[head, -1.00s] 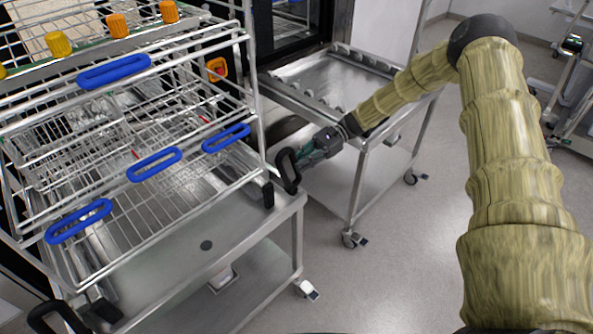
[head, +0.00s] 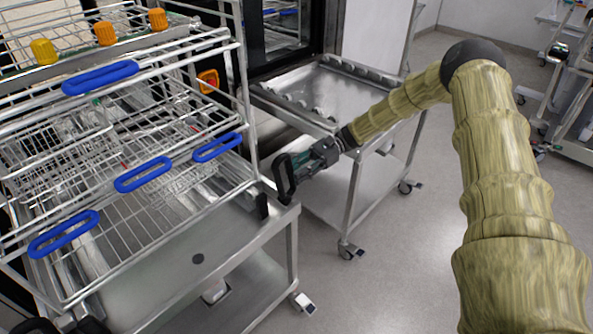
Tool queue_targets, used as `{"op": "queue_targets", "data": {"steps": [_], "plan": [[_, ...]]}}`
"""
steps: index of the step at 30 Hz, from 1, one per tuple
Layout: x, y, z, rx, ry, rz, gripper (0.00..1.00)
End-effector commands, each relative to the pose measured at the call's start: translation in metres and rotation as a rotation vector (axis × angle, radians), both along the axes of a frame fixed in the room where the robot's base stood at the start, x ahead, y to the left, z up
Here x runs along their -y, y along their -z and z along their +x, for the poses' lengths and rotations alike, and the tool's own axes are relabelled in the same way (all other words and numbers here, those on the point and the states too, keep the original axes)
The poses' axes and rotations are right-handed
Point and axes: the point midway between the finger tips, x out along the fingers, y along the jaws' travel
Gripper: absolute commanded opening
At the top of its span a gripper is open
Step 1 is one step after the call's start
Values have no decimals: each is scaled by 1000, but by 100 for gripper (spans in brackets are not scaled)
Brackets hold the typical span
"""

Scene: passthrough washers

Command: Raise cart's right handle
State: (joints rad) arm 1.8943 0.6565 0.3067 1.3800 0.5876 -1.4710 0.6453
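The metal cart (head: 160,287) stands at left and bears a wire rack with blue handles. Its black right handle (head: 284,180) is a loop at the cart's right front corner and stands roughly upright. My gripper (head: 297,167) reaches in from the right, its dark and teal fingers at the upper right side of this loop. They look to be touching it, but the fingertips are small and partly hidden, so whether they are shut on it is unclear. The black left handle (head: 36,326) is at the bottom left, cut off by the frame.
A second metal cart (head: 330,90) with a tray top stands behind my forearm. The wire rack (head: 140,215) with blue handles (head: 143,174) is close left of my gripper. A dark washer opening (head: 285,30) is behind. Grey floor at right is open, with another cart (head: 575,100) beyond.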

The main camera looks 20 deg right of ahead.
Motion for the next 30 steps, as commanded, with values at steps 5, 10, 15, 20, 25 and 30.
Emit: {"op": "queue_targets", "data": {"steps": [5, 10, 15, 20, 25, 30], "plan": [[-1, 0, 0, 1, -2, 0, 42], [0, 0, 1, 1, -1, 0, 42], [16, -3, 5, 2, 1, 0, 42], [43, -6, 11, 1, 0, -1, 42], [74, -11, 17, 0, 1, -1, 42], [98, -15, 23, 0, 0, -1, 42]]}}
